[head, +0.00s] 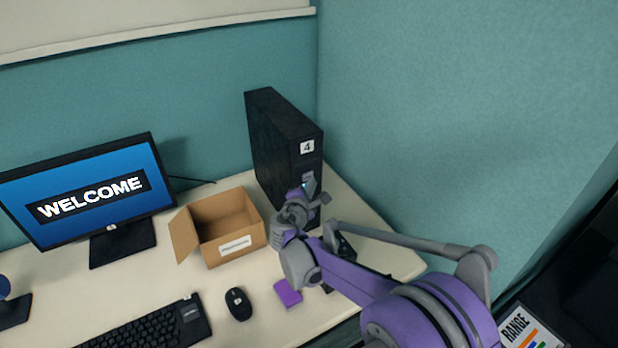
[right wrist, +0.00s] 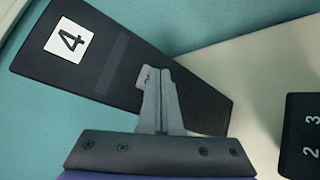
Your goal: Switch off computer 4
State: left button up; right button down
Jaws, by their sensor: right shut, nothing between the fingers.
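Computer 4 (head: 270,130) is a black tower standing upright at the back right of the desk, with a white "4" label high on its front. Its front also fills the left and middle of the right wrist view (right wrist: 100,75). My right gripper (head: 308,188) is shut and empty, its fingertips at the front of the tower, below the label. In the right wrist view the closed fingertips (right wrist: 149,76) overlap the front panel; I cannot tell whether they touch it. No power button is clearly visible. The monitor (head: 88,192) is lit and reads WELCOME. My left gripper is out of view.
An open cardboard box (head: 232,245) stands just left of the tower. A mouse (head: 238,304), a keyboard (head: 145,328) and a purple block (head: 288,293) lie in front. A black box numbered 2 and 3 (right wrist: 301,135) is near my right gripper. Teal partitions close the back and right.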

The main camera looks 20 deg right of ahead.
jog(key=shift+w, duration=0.45)
dwell(0.6)
jog(key=shift+s, duration=0.95)
jog(key=shift+s+d, duration=0.25)
jog(key=shift+s, duration=1.25)
jog(key=shift+s+d, duration=0.2)
jog(key=shift+s, duration=1.25)
